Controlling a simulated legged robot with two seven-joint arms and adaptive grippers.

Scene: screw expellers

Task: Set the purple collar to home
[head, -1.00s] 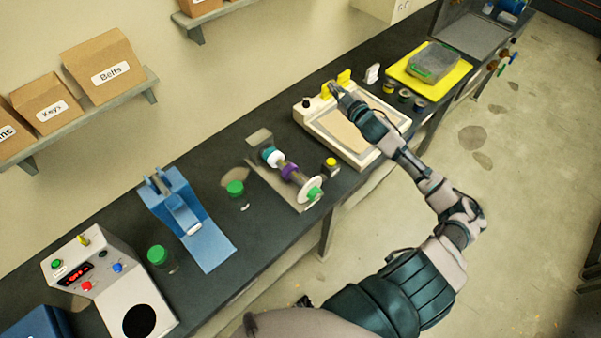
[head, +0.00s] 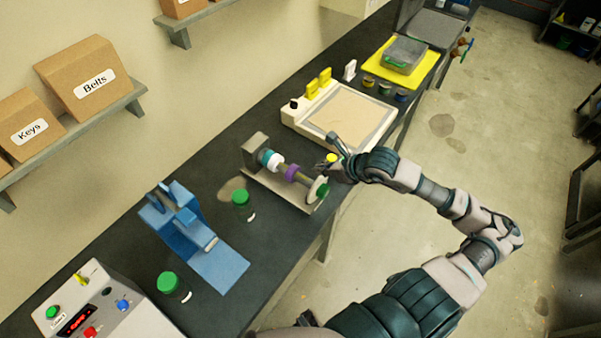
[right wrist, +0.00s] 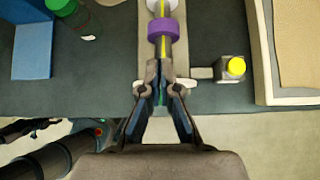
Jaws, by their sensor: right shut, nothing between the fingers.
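The purple collar (head: 291,172) sits on the shaft of the screw expeller (head: 262,184), between a white collar (head: 274,162) and a pale disc with a green hub (head: 321,191). In the right wrist view the purple collar (right wrist: 162,28) is ahead of the fingertips, with a gap between. My right gripper (head: 329,164) is at the front end of the expeller, shut and empty. Its fingers (right wrist: 160,68) line up with the shaft and partly hide its near end. Dark parts at the wrist view's lower left may be my left arm; its jaws cannot be made out.
A yellow-capped block (right wrist: 236,67) stands right of the expeller. A framed tan tray (head: 350,112) lies beyond it. Green-lidded jars (head: 242,199), a blue stand (head: 215,265) and a control box (head: 95,310) are to the left.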

